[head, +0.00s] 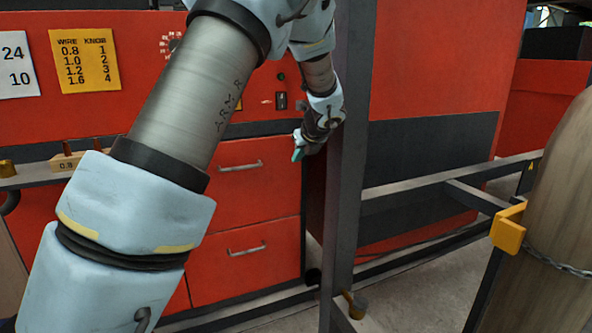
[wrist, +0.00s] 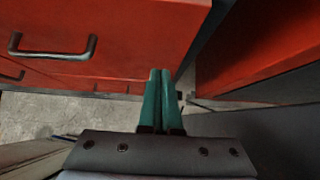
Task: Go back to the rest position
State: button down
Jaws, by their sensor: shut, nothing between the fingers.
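My gripper (head: 297,154) is in front of the red cabinet, just left of the dark upright post, with its teal fingertips pointing down and to the left. In the wrist view my gripper (wrist: 160,76) shows two green fingers pressed together with nothing between them. A red drawer front (wrist: 110,35) with a dark handle is close to the left of the fingers. In the head view my arm crosses from the lower left to the top middle, then down to the gripper.
A dark upright post (head: 347,150) stands beside my gripper. Red drawers (head: 245,255) are below it. A yellow bracket (head: 508,228) and a chained brown cylinder (head: 562,200) are at right. A yellow wire and knob chart (head: 85,60) hangs at upper left. Low dark rails cross the floor.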

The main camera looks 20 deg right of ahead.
jog(key=s+a+f+n+g, duration=0.25)
jog(key=s+a+n, duration=0.35)
jog(key=a+n, duration=0.4)
jog(key=s+a+f+n+g, duration=0.25)
jog(key=s+a+n, duration=0.45)
jog(key=a, duration=0.4)
jog(key=s+a+f+n+g, duration=0.1)
jog(key=s+a+n, duration=0.3)
jog(key=s+n, duration=0.3)
jog(key=s+a+f+n+g+h, duration=0.1)
jog(key=s+a+f+n, duration=0.1)
jog(key=s+a+n, duration=0.3)
jog(key=s+n, duration=0.1)
jog(key=n, duration=0.3)
jog(key=shift+s+a+n, duration=0.3)
jog(key=shift+s, duration=0.05)
jog(key=c, duration=1.6)
grip_release()
jog(key=shift+f, duration=0.1)
